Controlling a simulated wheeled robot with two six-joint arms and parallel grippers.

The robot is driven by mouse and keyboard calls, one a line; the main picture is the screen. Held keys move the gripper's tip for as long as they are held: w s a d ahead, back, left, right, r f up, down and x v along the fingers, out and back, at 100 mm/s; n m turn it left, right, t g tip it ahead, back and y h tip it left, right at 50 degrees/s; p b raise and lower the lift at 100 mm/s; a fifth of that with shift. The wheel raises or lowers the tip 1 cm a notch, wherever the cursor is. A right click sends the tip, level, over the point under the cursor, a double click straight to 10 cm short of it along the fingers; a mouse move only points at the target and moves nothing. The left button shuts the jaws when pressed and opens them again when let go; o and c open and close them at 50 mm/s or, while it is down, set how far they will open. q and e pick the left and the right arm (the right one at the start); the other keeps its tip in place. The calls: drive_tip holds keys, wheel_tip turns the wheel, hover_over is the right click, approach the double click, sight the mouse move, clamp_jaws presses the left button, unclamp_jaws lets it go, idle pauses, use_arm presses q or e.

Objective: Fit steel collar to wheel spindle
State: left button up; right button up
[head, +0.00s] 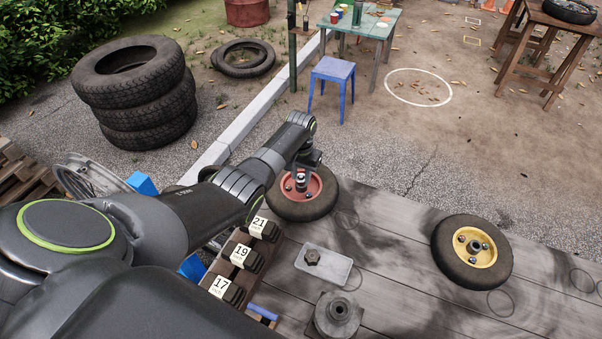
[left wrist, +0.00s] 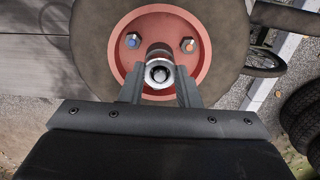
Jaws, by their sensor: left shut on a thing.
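A wheel with a red hub (head: 318,187) lies flat at the far left of the grey plank deck. Its red hub (left wrist: 195,25) with bolts around the centre fills the top of the left wrist view. My left gripper (head: 301,174) is over the hub's centre, pointing down. It is shut on a bright steel collar (left wrist: 159,74), a ring between the two fingertips. A darker round post, seemingly the spindle (left wrist: 157,52), shows just behind the collar at the hub's centre. I cannot tell how far the collar is around it. My right gripper is not in view.
Dark blocks labelled 21, 19 and 17 (head: 243,254) line the deck's left edge. A pale tray with a nut (head: 323,268) and a grey holder (head: 338,314) stand nearer me. A yellow-hub wheel (head: 472,252) lies right. The deck between the wheels is clear.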

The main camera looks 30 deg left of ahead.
use_arm(q)
drive_tip(key=shift+f+b, duration=0.4)
drive_tip(key=shift+f, duration=0.2)
drive_tip(key=o, duration=1.1)
drive_tip(key=shift+c, duration=0.2)
drive_tip(key=shift+o, duration=0.5)
drive_tip(key=o, duration=0.3)
wheel_tip(320, 180, up, 7)
drive_tip(key=p, duration=0.7)
